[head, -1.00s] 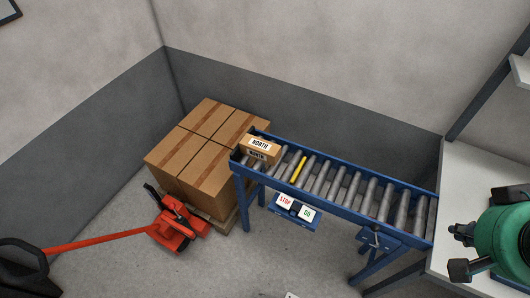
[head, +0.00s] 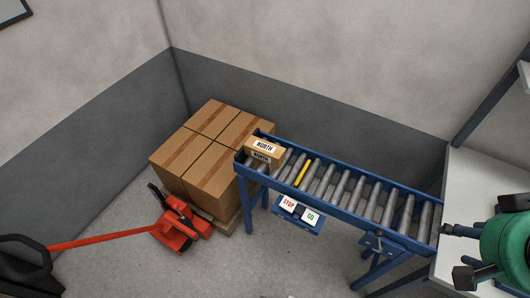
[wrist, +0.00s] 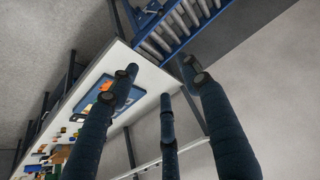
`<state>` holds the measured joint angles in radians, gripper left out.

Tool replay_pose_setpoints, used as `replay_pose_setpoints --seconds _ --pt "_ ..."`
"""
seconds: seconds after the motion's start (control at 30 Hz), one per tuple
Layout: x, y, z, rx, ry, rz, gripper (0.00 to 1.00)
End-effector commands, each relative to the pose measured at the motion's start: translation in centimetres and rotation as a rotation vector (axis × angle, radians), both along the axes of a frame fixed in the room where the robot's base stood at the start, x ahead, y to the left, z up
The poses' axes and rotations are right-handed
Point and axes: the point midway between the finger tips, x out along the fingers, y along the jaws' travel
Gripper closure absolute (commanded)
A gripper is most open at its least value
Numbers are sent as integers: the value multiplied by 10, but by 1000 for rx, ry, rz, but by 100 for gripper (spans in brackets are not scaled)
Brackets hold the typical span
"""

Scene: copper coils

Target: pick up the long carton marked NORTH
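The long carton marked NORTH (head: 262,149) is brown with white labels on its top and front. It lies across the far left end of the blue roller conveyor (head: 340,208) in the head view. My gripper (head: 457,253) is at the right edge of the head view, beyond the conveyor's right end and far from the carton. Its dark fingers are spread and nothing is between them. In the wrist view the three fingers of my gripper (wrist: 160,82) are apart, and the carton does not show there.
Large brown cartons (head: 205,150) on a pallet stand left of the conveyor, behind a red pallet jack (head: 178,228). A STOP/GO panel (head: 298,213) hangs on the conveyor's front. A white worktop (head: 480,180) is at the right; the wrist view shows a blue mat (wrist: 98,100) and small items on it.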

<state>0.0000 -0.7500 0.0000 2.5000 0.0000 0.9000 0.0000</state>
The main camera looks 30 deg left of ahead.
Motion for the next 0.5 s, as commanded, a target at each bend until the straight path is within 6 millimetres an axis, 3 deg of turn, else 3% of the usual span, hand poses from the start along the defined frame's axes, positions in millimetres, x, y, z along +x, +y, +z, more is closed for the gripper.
replay_pose_setpoints --seconds 0.03,0.23,0.5 --pt "0 0 0 0 0 0 38" --pt "0 0 0 0 0 0 1" --pt "0 0 0 0 0 0 1"
